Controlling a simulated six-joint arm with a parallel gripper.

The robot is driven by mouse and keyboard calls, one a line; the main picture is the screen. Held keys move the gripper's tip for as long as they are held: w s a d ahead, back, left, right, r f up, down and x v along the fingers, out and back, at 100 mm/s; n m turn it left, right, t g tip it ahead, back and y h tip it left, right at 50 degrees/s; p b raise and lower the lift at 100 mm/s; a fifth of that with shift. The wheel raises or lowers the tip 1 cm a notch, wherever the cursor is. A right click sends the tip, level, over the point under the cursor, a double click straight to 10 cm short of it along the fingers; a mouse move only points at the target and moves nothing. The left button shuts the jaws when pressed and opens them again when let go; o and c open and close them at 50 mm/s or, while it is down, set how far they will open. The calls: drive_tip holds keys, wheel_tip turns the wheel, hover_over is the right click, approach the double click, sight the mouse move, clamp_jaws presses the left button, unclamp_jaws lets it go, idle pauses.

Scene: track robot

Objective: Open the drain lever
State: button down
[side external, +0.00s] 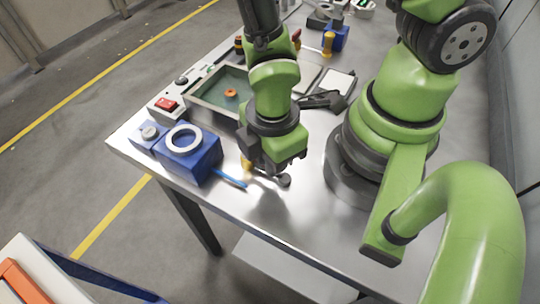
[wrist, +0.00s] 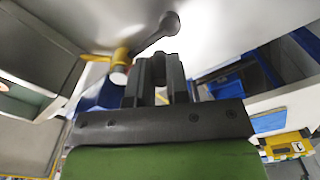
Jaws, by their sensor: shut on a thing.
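The drain lever is a grey bar with a dark round end (side external: 284,180), low over the front of the steel table, just below my gripper (side external: 264,168). In the wrist view the lever (wrist: 166,24) runs past my fingertips. A yellow cylindrical part (wrist: 121,62) sits at its other end and shows partly behind my gripper in the side view (side external: 246,163). My gripper (wrist: 158,62) points down with its jaws close together, shut on the lever. The exact contact is partly hidden by the fingers.
A blue box with a white ring (side external: 186,138) stands left of my gripper, with a thin blue rod (side external: 230,178) between. Behind is a grey-rimmed tray (side external: 205,107) holding an orange ring (side external: 231,92). A red switch (side external: 166,103) is at its left.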

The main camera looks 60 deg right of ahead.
idle(0.4)
drive_tip(key=c, duration=1.1)
unclamp_jaws()
